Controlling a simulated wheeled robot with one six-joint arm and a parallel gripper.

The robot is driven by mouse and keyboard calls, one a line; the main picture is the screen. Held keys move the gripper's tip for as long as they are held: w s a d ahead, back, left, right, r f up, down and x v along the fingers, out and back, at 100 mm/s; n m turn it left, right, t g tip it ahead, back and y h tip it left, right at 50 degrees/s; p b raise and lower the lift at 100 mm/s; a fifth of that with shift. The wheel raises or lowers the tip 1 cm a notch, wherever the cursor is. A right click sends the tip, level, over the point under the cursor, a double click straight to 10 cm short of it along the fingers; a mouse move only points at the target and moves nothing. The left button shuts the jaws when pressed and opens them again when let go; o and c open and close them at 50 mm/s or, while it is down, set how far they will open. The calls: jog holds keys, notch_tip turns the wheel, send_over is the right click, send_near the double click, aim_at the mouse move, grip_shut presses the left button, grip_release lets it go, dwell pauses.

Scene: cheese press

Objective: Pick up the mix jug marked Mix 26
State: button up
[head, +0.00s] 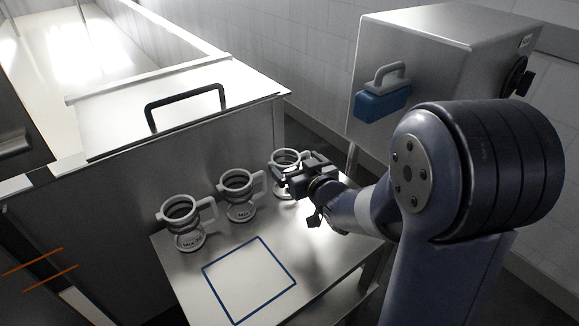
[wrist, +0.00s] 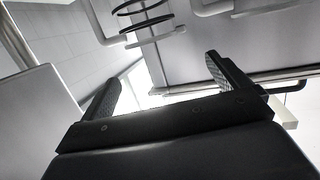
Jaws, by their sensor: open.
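Three pale mix jugs with dark bands and side handles stand in a row on a small table: a left jug (head: 184,239), a middle jug (head: 240,211) and a right jug (head: 285,156). The left and middle labels begin with "Mix", but I cannot read their numbers surely. The right jug's label is hidden behind my gripper (head: 298,182), which is at that jug's front right side. In the wrist view my gripper (wrist: 163,78) is open, with nothing between its fingers. A dark-banded jug (wrist: 155,38) shows beyond the fingers, cut off at the top.
A blue square outline (head: 249,280) marks the front of the white tabletop (head: 190,285), with nothing on it. A large steel vat with a dark-handled lid (head: 190,105) stands behind. A steel cabinet (head: 435,60) with a blue-and-grey handled block (head: 383,103) is at the back right.

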aim_at(289, 157)
jog(key=x, duration=0.3)
jog(key=shift+w, duration=0.15)
jog(key=shift+d+r+x, duration=0.1)
jog(key=shift+x, duration=1.25)
jog(key=shift+d+r+x, duration=0.1)
jog(key=shift+r+x, duration=0.05)
jog(key=shift+x, duration=1.2)
jog(key=shift+w, duration=0.15)
jog(key=c, duration=1.4)
